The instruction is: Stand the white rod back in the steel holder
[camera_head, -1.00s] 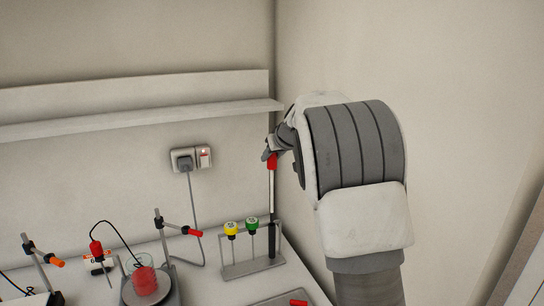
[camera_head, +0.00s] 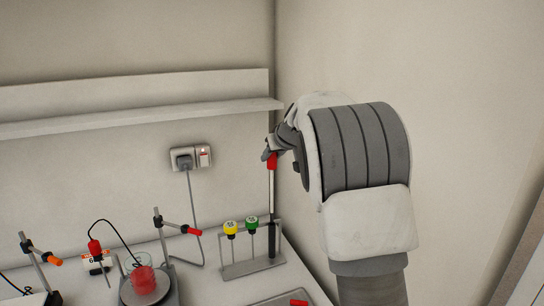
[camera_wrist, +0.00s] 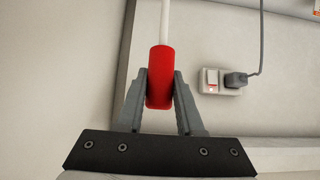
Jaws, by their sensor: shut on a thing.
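The white rod (camera_head: 271,188) has a red grip at its top (camera_head: 272,161) and hangs close to upright. My gripper (camera_head: 270,152) is shut on the red grip, high above the bench; the wrist view shows both fingers (camera_wrist: 161,78) on either side of the red grip (camera_wrist: 159,62), with the white rod (camera_wrist: 166,22) running out beyond it. The steel holder (camera_head: 240,268) stands on the bench with a yellow-topped and a green-topped piece in it. The rod's dark lower part (camera_head: 273,240) lines up with the holder's right end. I cannot tell whether it is in the holder or in front of it.
A wall shelf (camera_head: 140,118) runs behind, its right end close to my gripper. A socket with a plug and cable (camera_head: 190,158) is on the back wall. A stirrer with a red beaker (camera_head: 145,280) and clamp stands are to the left. A side wall is close on the right.

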